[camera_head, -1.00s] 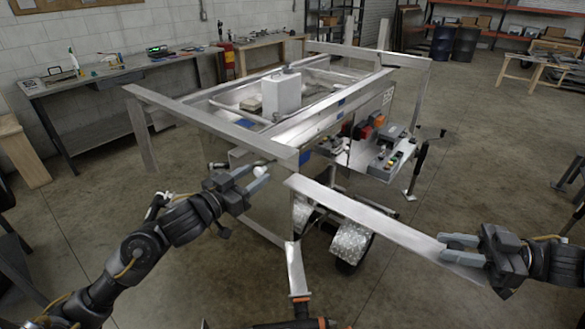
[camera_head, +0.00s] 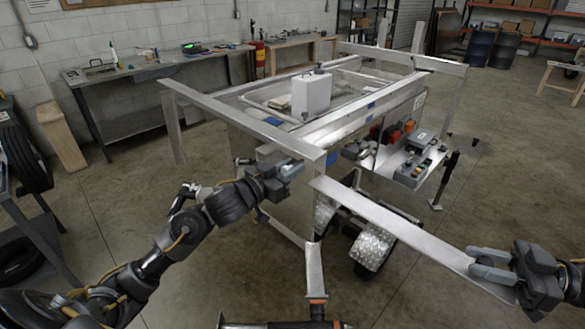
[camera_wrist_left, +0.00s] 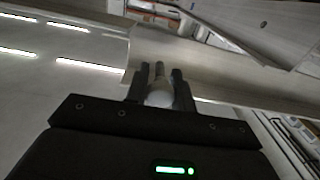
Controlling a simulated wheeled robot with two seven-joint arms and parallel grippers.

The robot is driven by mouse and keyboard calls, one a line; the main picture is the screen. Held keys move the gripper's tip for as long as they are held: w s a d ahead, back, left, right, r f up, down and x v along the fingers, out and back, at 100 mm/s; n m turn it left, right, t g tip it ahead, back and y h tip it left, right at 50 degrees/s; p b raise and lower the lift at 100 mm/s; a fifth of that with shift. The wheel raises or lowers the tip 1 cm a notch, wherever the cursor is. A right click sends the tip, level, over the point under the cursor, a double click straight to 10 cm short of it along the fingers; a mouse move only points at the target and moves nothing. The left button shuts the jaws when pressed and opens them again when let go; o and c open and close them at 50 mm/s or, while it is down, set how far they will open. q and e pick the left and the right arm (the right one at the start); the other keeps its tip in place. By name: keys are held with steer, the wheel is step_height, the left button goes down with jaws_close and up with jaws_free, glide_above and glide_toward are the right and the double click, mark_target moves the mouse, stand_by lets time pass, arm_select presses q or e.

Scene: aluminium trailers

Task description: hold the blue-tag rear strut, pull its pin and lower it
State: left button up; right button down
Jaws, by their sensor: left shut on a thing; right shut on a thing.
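A long flat metal bar, apparently the rear strut (camera_head: 400,230), slants from near the trailer's near corner down to the right. I cannot make out a blue tag on it. My right gripper (camera_head: 488,268) is shut on its lower right end. My left gripper (camera_head: 292,170) is just below the near end of the trailer's top frame (camera_head: 250,125), left of the strut's upper end. In the left wrist view its fingers are shut on a small part with a pale round head, apparently the pin (camera_wrist_left: 159,93). Whether the pin sits in a hole is hidden.
The trailer carries a white box (camera_head: 311,95) and a control panel (camera_head: 415,160). A wheel under a bright fender (camera_head: 372,247) stands below the strut. A workbench (camera_head: 135,75) lines the left wall. Open floor lies left of the trailer.

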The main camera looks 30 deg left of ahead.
mark_target(284, 172)
arm_select(q)
steer(key=shift+s, duration=0.1)
jaws_close()
steer(key=v, duration=0.3)
steer(key=shift+a, duration=0.1)
arm_select(e)
steer(key=shift+w+d, duration=0.1)
arm_select(q)
steer(key=o, duration=0.9)
jaws_free()
steer(key=shift+s, duration=0.15)
arm_select(e)
steer(key=shift+r, duration=0.1)
arm_select(q)
steer(key=shift+o, duration=0.4)
steer(key=v, duration=1.2)
